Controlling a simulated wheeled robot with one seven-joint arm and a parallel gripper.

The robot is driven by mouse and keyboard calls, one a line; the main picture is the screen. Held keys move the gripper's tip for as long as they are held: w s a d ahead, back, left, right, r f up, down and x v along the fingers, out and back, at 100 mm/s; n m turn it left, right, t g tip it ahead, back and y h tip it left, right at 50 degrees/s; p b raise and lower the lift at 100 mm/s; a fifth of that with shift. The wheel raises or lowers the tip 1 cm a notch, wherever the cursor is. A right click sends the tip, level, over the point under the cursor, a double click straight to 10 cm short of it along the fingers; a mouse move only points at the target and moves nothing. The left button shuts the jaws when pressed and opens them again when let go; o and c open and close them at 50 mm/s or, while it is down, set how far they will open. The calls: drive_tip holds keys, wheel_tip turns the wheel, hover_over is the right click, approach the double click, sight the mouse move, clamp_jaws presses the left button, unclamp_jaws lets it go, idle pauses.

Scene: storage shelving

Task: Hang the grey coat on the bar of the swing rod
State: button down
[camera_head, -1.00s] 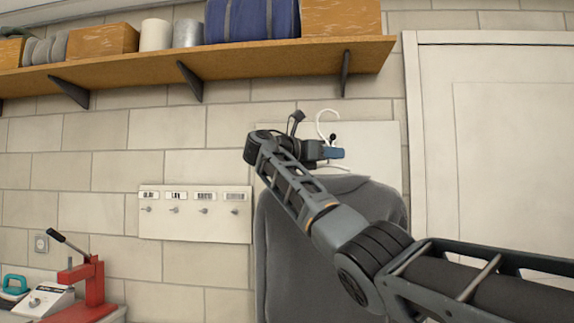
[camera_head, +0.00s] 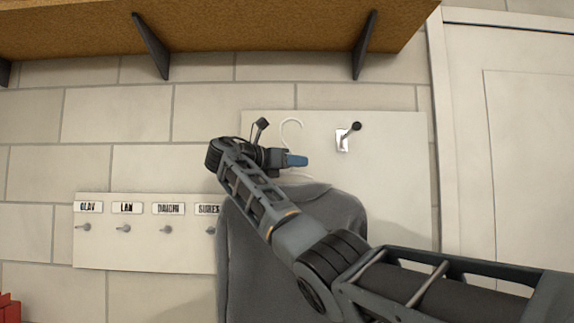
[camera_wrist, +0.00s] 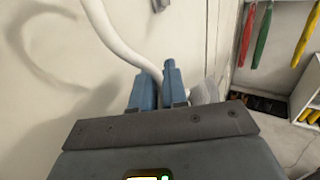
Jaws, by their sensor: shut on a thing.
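The grey coat (camera_head: 335,215) hangs from a white hanger (camera_head: 291,124) in front of a pale wall panel. My arm covers part of the coat. My gripper (camera_head: 297,160) is shut on the hanger below its hook. In the wrist view the white hanger neck (camera_wrist: 125,45) runs down between the blue fingertips (camera_wrist: 157,88). The swing rod (camera_head: 348,136), with a pale bracket and a dark knob, is on the panel to the right of the hook. The hook is clear of the rod in the head view.
A wooden shelf (camera_head: 220,38) with dark brackets is above. A name-labelled peg board (camera_head: 145,250) is at lower left, partly behind the coat. A pale door (camera_head: 520,150) stands at right. In the wrist view, coloured items hang beside a white shelf unit (camera_wrist: 307,90).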

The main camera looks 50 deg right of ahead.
drive_tip(key=shift+d+r, duration=0.15)
drive_tip(key=shift+s+d+f, duration=0.35)
drive_tip(key=shift+s+d, duration=1.35)
drive_tip(key=shift+s, duration=0.3)
drive_tip(key=shift+s+d+f, duration=0.35)
drive_tip(key=shift+s+d, duration=1.35)
drive_tip(key=shift+s, duration=0.25)
drive_tip(key=shift+s+d+f, duration=0.35)
drive_tip(key=shift+s+d, duration=1.35)
drive_tip(key=shift+s, duration=0.3)
